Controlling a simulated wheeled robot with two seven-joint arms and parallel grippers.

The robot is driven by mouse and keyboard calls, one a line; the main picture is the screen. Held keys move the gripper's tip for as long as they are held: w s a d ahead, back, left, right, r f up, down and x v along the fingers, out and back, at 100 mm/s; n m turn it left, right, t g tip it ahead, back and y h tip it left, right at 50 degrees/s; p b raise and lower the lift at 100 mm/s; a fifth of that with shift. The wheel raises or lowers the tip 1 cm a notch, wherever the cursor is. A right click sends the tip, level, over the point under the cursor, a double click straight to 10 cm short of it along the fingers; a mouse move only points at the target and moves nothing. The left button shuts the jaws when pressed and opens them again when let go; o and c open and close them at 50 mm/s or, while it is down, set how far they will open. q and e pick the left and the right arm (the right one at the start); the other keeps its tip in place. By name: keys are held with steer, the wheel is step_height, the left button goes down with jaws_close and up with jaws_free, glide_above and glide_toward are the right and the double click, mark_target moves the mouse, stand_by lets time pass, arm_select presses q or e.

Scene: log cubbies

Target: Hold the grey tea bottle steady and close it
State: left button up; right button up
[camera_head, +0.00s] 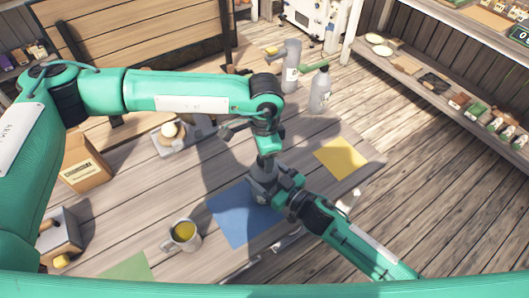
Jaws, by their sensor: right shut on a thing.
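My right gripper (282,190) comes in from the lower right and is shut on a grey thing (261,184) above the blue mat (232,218). The grippers cover most of this thing, so I cannot tell for sure that it is the grey tea bottle, nor whether it has a cap. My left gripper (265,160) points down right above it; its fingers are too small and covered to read. Two other grey bottles stand at the back of the table, a taller one (291,62) and a shorter one (319,95).
A mug with yellow contents (182,236) stands left of the blue mat. A yellow mat (341,158) lies bare at the right and a green mat (127,268) at the front left. A cardboard box (84,170) stands at the left. Shelves line the right wall.

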arm_select(q)
steer(key=shift+r, duration=2.25)
steer(key=shift+c, duration=0.4)
